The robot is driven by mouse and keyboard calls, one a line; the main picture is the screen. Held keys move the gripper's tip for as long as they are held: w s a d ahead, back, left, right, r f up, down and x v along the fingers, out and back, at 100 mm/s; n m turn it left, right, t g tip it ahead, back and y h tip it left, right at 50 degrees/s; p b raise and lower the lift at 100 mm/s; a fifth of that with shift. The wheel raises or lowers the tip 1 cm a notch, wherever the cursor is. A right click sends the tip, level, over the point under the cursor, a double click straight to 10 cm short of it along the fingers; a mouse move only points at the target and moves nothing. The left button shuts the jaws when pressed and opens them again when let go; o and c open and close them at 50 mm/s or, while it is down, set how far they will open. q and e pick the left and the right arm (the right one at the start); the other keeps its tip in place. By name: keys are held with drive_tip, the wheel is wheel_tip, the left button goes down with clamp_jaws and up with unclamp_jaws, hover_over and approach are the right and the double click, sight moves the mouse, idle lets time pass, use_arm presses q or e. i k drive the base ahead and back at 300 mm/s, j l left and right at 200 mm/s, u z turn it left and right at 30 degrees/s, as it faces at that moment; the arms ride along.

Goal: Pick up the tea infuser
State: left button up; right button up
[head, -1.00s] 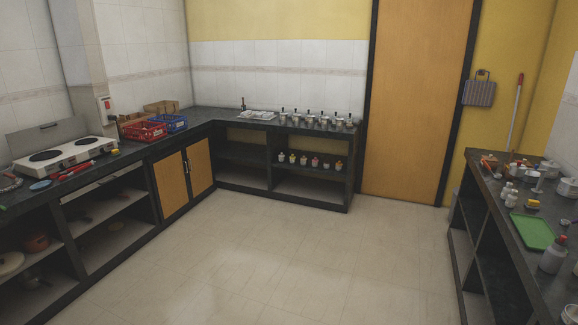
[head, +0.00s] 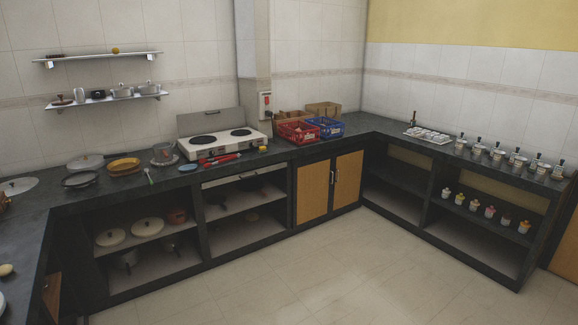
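I cannot pick out a tea infuser for certain; small items are too tiny to tell at this distance. A row of several steel canisters (head: 497,156) with dark handles or tops stands on the counter at the right. A white tray (head: 428,136) with small items lies left of them. Several small jars (head: 474,205) with coloured contents or lids stand on the shelf below. Neither of my grippers is in the head view.
A dark counter (head: 345,139) runs along the left and back walls. It holds a two-plate stove (head: 222,143), a red crate (head: 297,132), a blue crate (head: 327,127) and pans (head: 80,180). Wall shelves (head: 105,99) hang at upper left. The tiled floor (head: 330,265) is clear.

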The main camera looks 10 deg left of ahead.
sight(146, 171)
drive_tip(key=i+j+u, duration=0.2)
drive_tip(key=i+u, duration=0.85)
drive_tip(key=u, duration=0.15)
drive_tip(key=i+l+u, duration=0.1)
drive_tip(key=i+u, duration=0.35)
drive_tip(key=i, duration=0.4)
drive_tip(key=i+u, duration=0.1)
drive_tip(key=i, duration=0.35)
drive_tip(key=i+l+u, duration=0.1)
drive_tip(key=i, duration=0.35)
drive_tip(key=i+l, duration=0.2)
drive_tip(key=i, duration=0.3)
drive_tip(key=i+l+u, duration=0.15)
drive_tip(key=i, duration=0.3)
drive_tip(key=i+l+u, duration=0.1)
drive_tip(key=i, duration=0.35)
